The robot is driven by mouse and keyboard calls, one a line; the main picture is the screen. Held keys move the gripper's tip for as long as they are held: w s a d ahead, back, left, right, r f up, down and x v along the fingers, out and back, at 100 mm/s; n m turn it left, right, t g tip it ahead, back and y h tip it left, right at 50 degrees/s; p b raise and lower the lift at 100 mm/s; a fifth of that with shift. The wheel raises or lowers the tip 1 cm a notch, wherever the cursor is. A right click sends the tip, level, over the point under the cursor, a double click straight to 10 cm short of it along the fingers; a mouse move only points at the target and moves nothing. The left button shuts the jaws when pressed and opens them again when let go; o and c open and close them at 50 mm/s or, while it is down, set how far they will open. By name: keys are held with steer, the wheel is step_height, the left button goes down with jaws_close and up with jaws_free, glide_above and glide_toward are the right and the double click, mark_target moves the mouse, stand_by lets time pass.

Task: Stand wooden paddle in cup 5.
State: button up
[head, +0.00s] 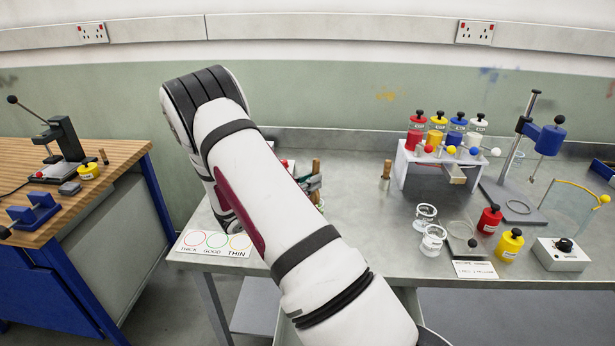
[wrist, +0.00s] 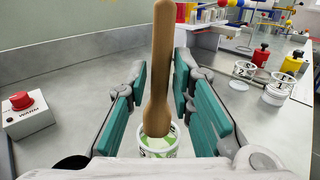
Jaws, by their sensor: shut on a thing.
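The wooden paddle (wrist: 160,60) stands close to upright between the green pads of my gripper (wrist: 160,76), which is shut on it. Its wide lower end overlaps a white-rimmed cup (wrist: 146,151) with green contents. I cannot tell if the paddle touches the bottom, and I cannot read that cup's number. In the head view the paddle's handle (head: 316,167) rises above my gripper (head: 312,184). My arm hides most of that spot and the cup.
Two clear cups (head: 425,216) (head: 433,241) stand to the right. Another wooden handle (head: 386,172) stands behind. A white rack (head: 405,160) has coloured bottles above it. Red (head: 489,219) and yellow (head: 510,244) bottles stand at front right. A red-button box (wrist: 25,115) is left in the wrist view.

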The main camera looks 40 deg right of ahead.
steer(key=shift+f+b, duration=0.6)
steer(key=shift+f, duration=1.15)
steer(key=o, duration=1.1)
steer(key=shift+c, duration=0.2)
steer(key=shift+a, duration=0.15)
steer(key=a, duration=1.1)
steer(key=shift+w+a, duration=0.35)
